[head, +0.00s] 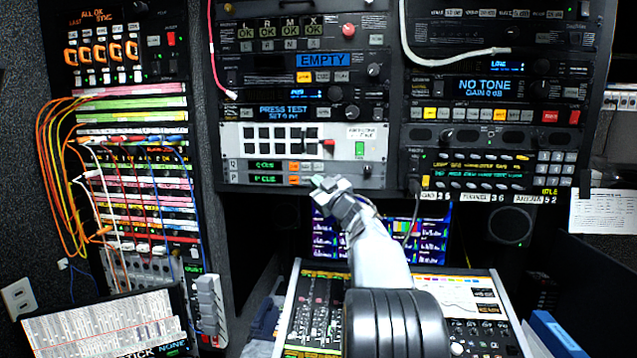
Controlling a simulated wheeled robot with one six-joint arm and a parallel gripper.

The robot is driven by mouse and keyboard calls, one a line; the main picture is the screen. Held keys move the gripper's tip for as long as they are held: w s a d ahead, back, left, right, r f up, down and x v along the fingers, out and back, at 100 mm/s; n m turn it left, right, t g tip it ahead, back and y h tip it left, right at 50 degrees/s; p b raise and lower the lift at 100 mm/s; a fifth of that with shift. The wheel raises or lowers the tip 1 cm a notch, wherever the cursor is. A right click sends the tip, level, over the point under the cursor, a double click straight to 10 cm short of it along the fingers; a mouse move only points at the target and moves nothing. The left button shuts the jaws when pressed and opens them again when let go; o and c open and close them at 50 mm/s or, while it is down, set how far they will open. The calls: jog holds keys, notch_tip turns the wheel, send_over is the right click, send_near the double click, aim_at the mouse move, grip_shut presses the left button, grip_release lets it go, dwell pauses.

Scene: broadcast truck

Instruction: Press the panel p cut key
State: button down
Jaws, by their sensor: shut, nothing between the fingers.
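The panel P row (265,179) is the lower strip of the white-faced rack unit, with a "P" mark at its left and a green-lit display. Small keys (294,180) sit just right of that display, one lit orange. Their labels are too small to read, so I cannot tell which is the cut key. My gripper (317,182) is shut and empty.
A similar row (265,164) with a green display lies directly above. A round knob (367,170) is to the right. Below are screens (430,222) and a sloped console (312,310) under my arm. A patch bay with looping cables (130,190) stands at left.

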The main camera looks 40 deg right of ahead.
jog(key=shift+w+d, duration=0.1)
dwell(0.6)
jog(key=shift+w+d+p, duration=0.2)
jog(key=shift+p, duration=0.15)
jog(key=shift+w+d+r, duration=0.1)
jog(key=shift+w+d, duration=0.1)
jog(key=shift+w, duration=0.1)
dwell(1.1)
jog(key=shift+s+f, duration=0.1)
jog(key=shift+f, duration=0.1)
jog(key=shift+s+a+b, duration=0.3)
jog(key=shift+s+b, duration=0.1)
jog(key=shift+s, duration=0.1)
